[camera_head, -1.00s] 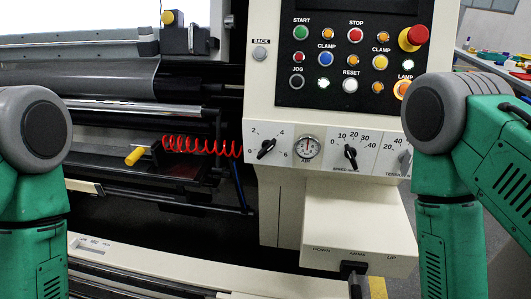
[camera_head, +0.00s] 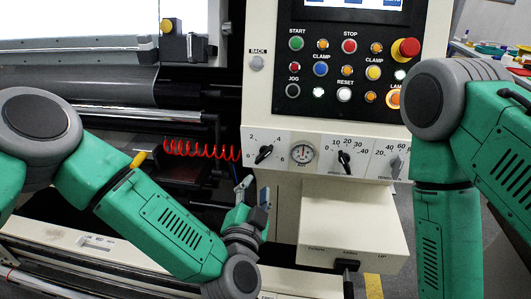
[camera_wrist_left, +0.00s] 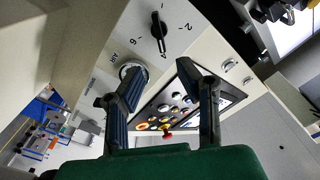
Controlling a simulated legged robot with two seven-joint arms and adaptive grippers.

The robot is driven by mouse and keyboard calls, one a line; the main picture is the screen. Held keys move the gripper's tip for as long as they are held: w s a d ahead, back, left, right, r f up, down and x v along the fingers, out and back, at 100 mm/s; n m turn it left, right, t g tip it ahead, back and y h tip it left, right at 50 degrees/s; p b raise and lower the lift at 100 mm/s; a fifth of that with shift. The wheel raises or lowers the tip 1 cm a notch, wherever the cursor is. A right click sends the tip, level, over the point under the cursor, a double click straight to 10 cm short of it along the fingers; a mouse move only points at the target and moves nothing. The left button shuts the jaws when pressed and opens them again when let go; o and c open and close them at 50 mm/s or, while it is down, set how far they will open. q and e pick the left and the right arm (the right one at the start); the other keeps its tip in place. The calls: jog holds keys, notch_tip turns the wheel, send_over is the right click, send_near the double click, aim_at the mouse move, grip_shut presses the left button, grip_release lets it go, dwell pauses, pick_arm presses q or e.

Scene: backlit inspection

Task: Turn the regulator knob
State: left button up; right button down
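The regulator knob (camera_head: 263,154) is a black pointer knob on the white panel strip, with a scale marked 2, 4 and 6. It sits left of the round air gauge (camera_head: 302,152). In the left wrist view the knob (camera_wrist_left: 159,30) shows beyond the fingertips. My left gripper (camera_head: 254,191) is below the knob, apart from it. Its two fingers are spread with nothing between them, as the left wrist view (camera_wrist_left: 160,75) shows. One finger partly covers the gauge there. My right arm shows at the right; its gripper is out of view.
Two more dials, the speed knob (camera_head: 344,160) and a grey one (camera_head: 396,164), are to the right. The button panel (camera_head: 345,75) is above. A white box (camera_head: 350,225) juts out below the strip. A red coiled hose (camera_head: 200,150) hangs at the left.

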aim_at(264, 158)
pick_arm(q)
jog(key=x, duration=1.3)
jog(key=shift+f, duration=0.1)
grip_shut()
